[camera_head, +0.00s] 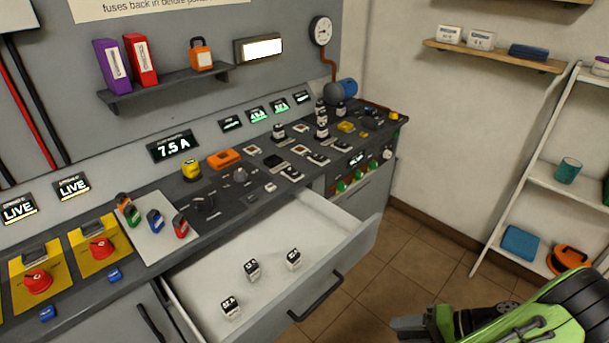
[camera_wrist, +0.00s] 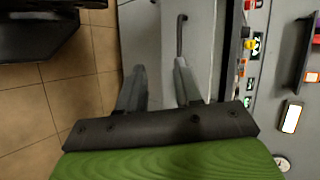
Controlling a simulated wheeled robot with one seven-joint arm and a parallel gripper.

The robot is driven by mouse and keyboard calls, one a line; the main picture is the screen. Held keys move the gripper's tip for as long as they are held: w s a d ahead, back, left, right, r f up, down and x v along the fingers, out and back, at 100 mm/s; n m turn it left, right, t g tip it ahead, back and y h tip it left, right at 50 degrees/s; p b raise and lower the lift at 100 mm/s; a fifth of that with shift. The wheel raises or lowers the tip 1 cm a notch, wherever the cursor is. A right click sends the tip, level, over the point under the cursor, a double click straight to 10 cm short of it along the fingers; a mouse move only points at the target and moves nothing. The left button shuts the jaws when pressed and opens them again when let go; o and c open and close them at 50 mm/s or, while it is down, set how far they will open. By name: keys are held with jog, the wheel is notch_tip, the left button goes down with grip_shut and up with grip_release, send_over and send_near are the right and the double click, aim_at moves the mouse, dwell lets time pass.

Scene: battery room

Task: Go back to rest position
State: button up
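My gripper (camera_head: 398,326) shows at the lower right of the head view, with my green arm behind it. It hangs over the tiled floor, to the right of the open drawer. In the wrist view my gripper (camera_wrist: 158,78) has its two grey fingers spread apart, with nothing between them. The open drawer (camera_head: 215,275) is white inside and holds three small black-and-white labelled fuses (camera_head: 252,270). Its handle (camera_head: 316,297) is on the front panel.
The grey control bench (camera_head: 215,190) carries switches, fuses and displays. A white shelf rack (camera_head: 540,180) stands at the right with a teal cup (camera_head: 567,170) and an orange item (camera_head: 570,260). Tiled floor (camera_head: 410,260) lies clear between bench and rack.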

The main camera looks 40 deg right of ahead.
jog(key=w+a+r+n+g+h+p, duration=0.3)
jog(key=w+a+r+n+g, duration=0.55)
jog(key=w+a+r, duration=0.75)
jog(key=s+a+r+n+t+h+p, duration=0.1)
jog(key=s+a+r+n+t, duration=0.3)
jog(key=a+r, duration=0.7)
jog(key=shift+s+r+n+h+p, duration=0.15)
jog(key=shift+r+n+h+p, duration=0.25)
jog(key=shift+h, duration=0.4)
